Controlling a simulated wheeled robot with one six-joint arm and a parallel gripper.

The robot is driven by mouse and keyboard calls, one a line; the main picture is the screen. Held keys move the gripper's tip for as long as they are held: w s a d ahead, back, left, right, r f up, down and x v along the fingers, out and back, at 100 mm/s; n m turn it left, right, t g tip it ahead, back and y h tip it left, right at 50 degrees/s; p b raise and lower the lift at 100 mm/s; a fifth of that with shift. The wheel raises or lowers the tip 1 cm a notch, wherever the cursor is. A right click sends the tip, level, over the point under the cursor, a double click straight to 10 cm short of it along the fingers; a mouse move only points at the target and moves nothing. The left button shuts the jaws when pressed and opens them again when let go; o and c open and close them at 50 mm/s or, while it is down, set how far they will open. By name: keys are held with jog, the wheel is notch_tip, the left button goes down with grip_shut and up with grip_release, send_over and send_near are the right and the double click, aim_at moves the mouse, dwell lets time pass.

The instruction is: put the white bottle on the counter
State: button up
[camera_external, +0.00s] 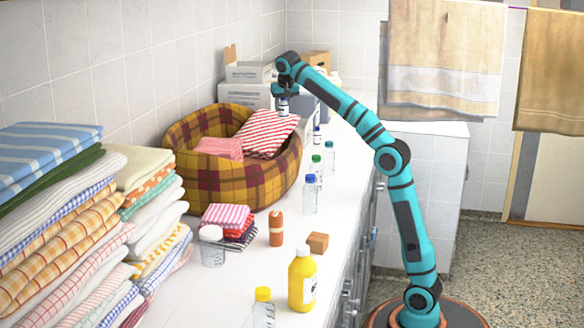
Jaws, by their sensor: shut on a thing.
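My gripper (284,92) hangs pointing down at the end of the teal arm, above the far right rim of the plaid basket (213,185). It is shut on a small white bottle (283,106) with a dark label; the gripper hides the bottle's top. The bottle appears to be over or beside the red-striped cloth (267,133) in the basket. I cannot tell whether it touches the cloth. The white counter (340,185) runs along the wall beneath the basket.
Clear bottles with blue (310,195) and green (316,170) caps stand right of the basket. A yellow bottle (302,280), orange bottle (276,229), brown block (317,243) and glass jar (212,246) stand nearer. Towel stacks (75,230) fill the left. Boxes (246,95) stand behind.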

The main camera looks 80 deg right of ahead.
jog(key=s+d+m+g, duration=0.1)
jog(key=s+d+m, duration=0.3)
jog(key=d, duration=0.9)
jog(key=s+d+f+m+g, duration=0.1)
jog(key=s+d+f, duration=0.2)
jog(key=d+f, duration=0.65)
jog(key=s+d+f+m, duration=0.1)
jog(key=s+d+f, duration=0.2)
jog(key=d+f, duration=0.7)
jog(key=shift+h, duration=0.3)
jog(key=shift+x, duration=3.45)
jog(key=shift+w+a+f, duration=0.1)
jog(key=shift+f, duration=0.05)
jog(key=o, duration=1)
jog(key=shift+o, duration=0.2)
jog(key=v, duration=1.2)
jog(key=shift+w, duration=0.1)
